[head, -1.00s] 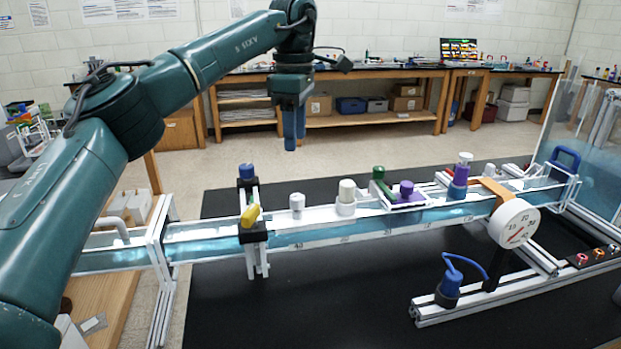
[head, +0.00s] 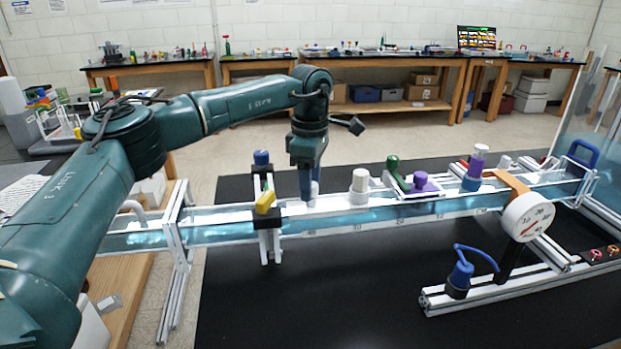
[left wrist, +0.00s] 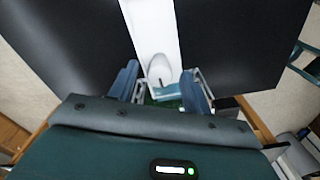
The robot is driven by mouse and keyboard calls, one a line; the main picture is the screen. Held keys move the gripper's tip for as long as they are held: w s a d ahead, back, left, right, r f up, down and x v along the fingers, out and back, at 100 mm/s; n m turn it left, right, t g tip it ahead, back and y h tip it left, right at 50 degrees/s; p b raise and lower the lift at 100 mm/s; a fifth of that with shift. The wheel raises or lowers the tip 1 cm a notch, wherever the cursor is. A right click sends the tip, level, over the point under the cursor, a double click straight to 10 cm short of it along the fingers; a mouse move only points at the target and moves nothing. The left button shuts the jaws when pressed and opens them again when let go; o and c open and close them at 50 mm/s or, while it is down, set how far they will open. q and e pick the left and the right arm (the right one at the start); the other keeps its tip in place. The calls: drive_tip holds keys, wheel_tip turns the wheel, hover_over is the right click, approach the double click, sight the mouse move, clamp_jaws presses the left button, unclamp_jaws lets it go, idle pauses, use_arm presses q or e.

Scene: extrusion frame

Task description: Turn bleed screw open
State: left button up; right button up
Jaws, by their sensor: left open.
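A small white knob (head: 314,187) stands on the long clear channel with blue water. I take it to be the bleed screw, though no label shows. My left gripper (head: 305,192) points down at it and partly hides it in the head view. In the left wrist view the knob (left wrist: 159,69), with a dark slot mark, shows between the two fingers of my open left gripper (left wrist: 160,74). I see no finger clearly closed on it. My right gripper is not in view.
A yellow-handled clamp (head: 265,202) with a blue knob (head: 261,157) stands left of my gripper. A cream cylinder (head: 359,187), a green lever (head: 393,170) and a purple knob (head: 421,181) stand to the right. A dial gauge (head: 528,217) is in front. The black mat (head: 330,300) is mostly bare.

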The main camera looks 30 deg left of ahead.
use_arm(q)
drive_tip(key=c, duration=1)
drive_tip(key=shift+n, duration=0.4)
drive_tip(key=n+p, duration=0.1)
drive_tip(key=n, duration=0.1)
drive_tip(key=shift+r+n, duration=0.1)
drive_tip(key=shift+n, duration=0.2)
drive_tip(key=n, duration=0.3)
drive_tip(key=shift+n, duration=0.4)
drive_tip(key=n+p, duration=0.1)
drive_tip(key=n, duration=0.5)
drive_tip(key=shift+n, duration=0.3)
